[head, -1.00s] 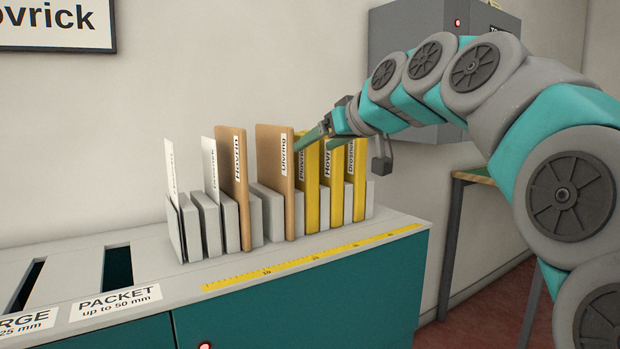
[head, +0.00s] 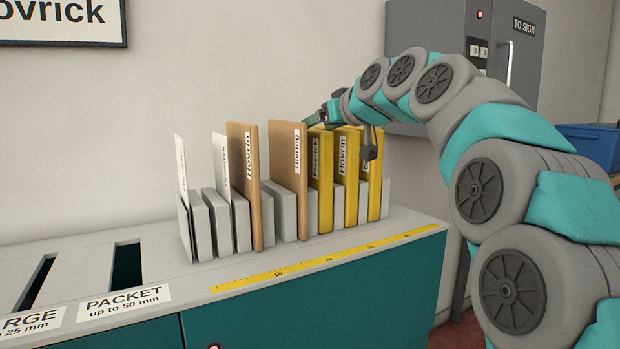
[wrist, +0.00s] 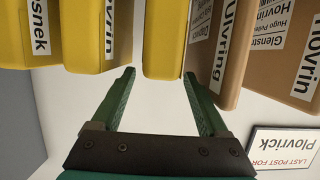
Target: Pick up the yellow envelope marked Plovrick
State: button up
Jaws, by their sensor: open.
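The yellow envelope marked Plovrick (head: 321,185) stands upright in the grey rack, between the brown Ulvring envelope (head: 288,155) and a yellow Hovrin envelope (head: 351,190). My gripper (head: 322,115) is at its top edge in the head view, and its fingertips are partly hidden there. In the wrist view, my gripper (wrist: 159,76) is open and empty. Its fingers point at a yellow envelope (wrist: 165,40) next to Ulvring, one to each side of that envelope's near edge. That envelope's label does not show in the wrist view.
A third yellow envelope (head: 375,200), labelled Drosnek in the wrist view, stands right of Hovrin. A brown Hovrin envelope (head: 246,190) and white envelopes (head: 221,165) stand left. A wall sign (wrist: 288,146) reads Plovrick. A grey cabinet (head: 520,65) hangs behind my arm.

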jog(key=x, duration=0.2)
jog(key=f+x, duration=0.1)
jog(key=x, duration=0.1)
jog(key=shift+w+a, duration=0.1)
jog(key=shift+w, duration=0.05)
grip_shut()
dwell(0.5)
dwell(0.8)
